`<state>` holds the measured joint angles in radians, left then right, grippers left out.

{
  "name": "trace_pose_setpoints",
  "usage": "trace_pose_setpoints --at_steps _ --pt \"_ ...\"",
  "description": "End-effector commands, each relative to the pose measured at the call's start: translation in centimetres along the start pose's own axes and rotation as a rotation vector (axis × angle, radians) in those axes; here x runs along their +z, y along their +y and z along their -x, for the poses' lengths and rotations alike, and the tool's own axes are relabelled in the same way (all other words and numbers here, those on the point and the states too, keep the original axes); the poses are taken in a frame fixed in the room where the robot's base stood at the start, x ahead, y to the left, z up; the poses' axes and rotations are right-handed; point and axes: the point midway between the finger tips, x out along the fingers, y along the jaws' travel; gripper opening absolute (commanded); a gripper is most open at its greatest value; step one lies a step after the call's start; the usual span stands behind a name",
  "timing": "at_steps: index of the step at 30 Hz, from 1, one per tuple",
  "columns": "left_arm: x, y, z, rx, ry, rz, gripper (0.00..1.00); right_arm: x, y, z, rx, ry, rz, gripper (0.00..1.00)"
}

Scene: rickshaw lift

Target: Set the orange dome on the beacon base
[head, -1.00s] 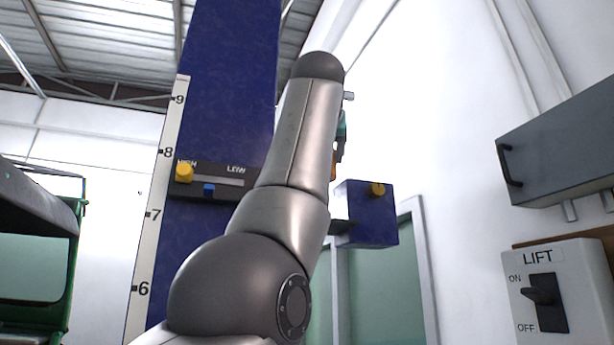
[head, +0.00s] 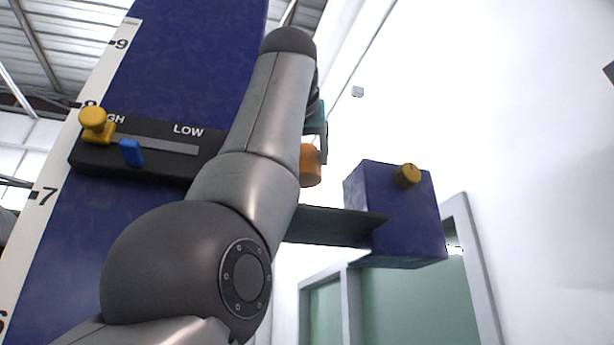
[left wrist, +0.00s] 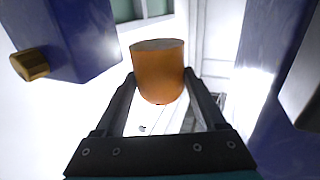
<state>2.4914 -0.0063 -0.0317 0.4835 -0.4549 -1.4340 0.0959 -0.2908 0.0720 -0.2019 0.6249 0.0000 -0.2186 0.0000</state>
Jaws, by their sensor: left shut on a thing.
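The orange dome (left wrist: 158,72) is between the two fingers of my left gripper (left wrist: 160,80) in the left wrist view, and the gripper is shut on it. In the head view the dome (head: 310,166) shows partly behind my left arm, below the teal part of my left gripper (head: 316,140). It is held up in the air, left of and a little higher than a blue box with a yellow knob. I cannot make out the beacon base; my arm hides part of the area. My right gripper is not in view.
The blue box (head: 398,222) sits at the end of a dark arm or shelf (head: 335,226) running from the blue column (head: 185,70). A HIGH/LOW slider panel (head: 165,148) sticks out from the column. Open air lies right of the box.

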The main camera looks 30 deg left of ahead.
Motion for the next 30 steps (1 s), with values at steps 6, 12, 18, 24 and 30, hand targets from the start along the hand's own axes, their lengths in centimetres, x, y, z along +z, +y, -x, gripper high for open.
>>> trace_pose_setpoints --at_steps 6,12,18,24,30 --pt "0.2 0.1 0.0 0.0 0.003 0.0 0.09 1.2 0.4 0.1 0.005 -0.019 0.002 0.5" --pt "1.0 0.1 -0.1 -0.001 0.003 0.0 0.09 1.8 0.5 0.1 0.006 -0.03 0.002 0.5" --pt "2.3 0.0 0.0 0.0 0.003 0.001 0.09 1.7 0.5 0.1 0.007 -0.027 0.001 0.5" --pt "3.9 0.0 0.0 -0.001 0.003 0.001 0.09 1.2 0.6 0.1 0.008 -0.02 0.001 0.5" --pt "5.6 0.0 0.0 -0.001 0.003 0.001 0.09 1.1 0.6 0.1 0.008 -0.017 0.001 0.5"
